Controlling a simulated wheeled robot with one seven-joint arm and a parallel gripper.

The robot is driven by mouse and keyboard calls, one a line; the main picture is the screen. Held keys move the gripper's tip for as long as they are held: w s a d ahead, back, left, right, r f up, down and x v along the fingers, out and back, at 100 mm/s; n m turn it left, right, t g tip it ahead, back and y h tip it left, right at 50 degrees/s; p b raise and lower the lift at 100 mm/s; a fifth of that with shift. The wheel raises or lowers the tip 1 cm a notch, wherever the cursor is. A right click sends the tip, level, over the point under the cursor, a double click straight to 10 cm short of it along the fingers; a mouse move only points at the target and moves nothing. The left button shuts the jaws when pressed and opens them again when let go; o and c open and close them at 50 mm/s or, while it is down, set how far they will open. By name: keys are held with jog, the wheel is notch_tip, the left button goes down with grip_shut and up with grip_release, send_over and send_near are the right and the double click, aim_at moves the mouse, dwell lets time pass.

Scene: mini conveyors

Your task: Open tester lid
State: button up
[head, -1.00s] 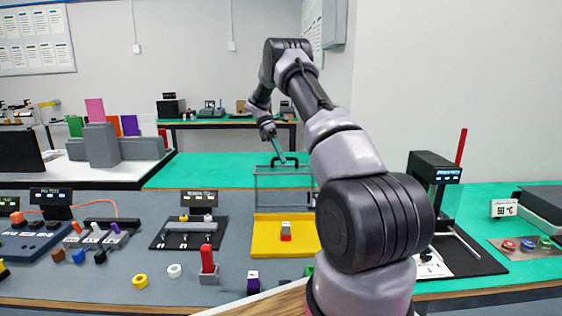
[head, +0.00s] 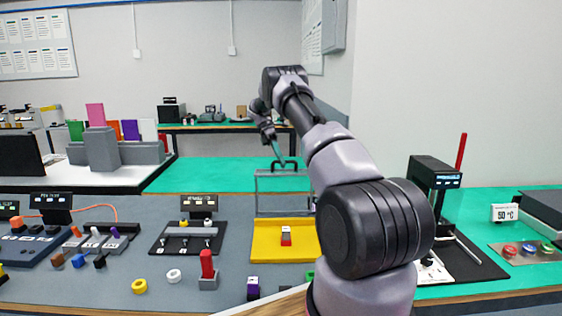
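The tester has a yellow base (head: 265,250) on the grey mat, left of my arm. A small red-and-grey block (head: 286,237) sits in its middle. Its lid (head: 257,194), a grey-framed clear panel, stands upright at the back edge of the base. A dark handle (head: 292,163) is at the lid's top. My arm hides the area right of the tester.
A black fixture with a small display (head: 199,204) is left of the tester. A red block in a grey holder (head: 208,270), yellow and white rings, and a purple block (head: 253,288) lie in front. A black press-like device (head: 432,185) stands at right. The green surface behind is clear.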

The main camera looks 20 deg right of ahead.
jog(key=shift+o, duration=0.3)
notch_tip(320, 180, up, 10)
dwell(0.5)
jog(key=shift+r, duration=0.1)
jog(key=s+a+r+m+t, duration=0.3)
jog(key=s+r, duration=0.5)
jog(key=r, duration=0.1)
jog(key=s+a+r+m+t, duration=0.2)
jog(key=s+r+m+t, duration=0.1)
jog(key=s+r, duration=0.45)
jog(key=s+a+f+m+t+y, duration=0.1)
jog(key=s+a+m+t, duration=0.3)
jog(key=s, duration=0.7)
jog(key=s+a+f+m+t+y, duration=0.1)
jog(key=s+a+m+t+y, duration=0.1)
jog(key=s+a+m+t, duration=0.3)
jog(key=s+a+m, duration=0.3)
jog(key=s+m, duration=0.1)
jog(key=s, duration=0.2)
jog(key=shift+a+y, duration=0.15)
jog(key=shift+y, duration=0.25)
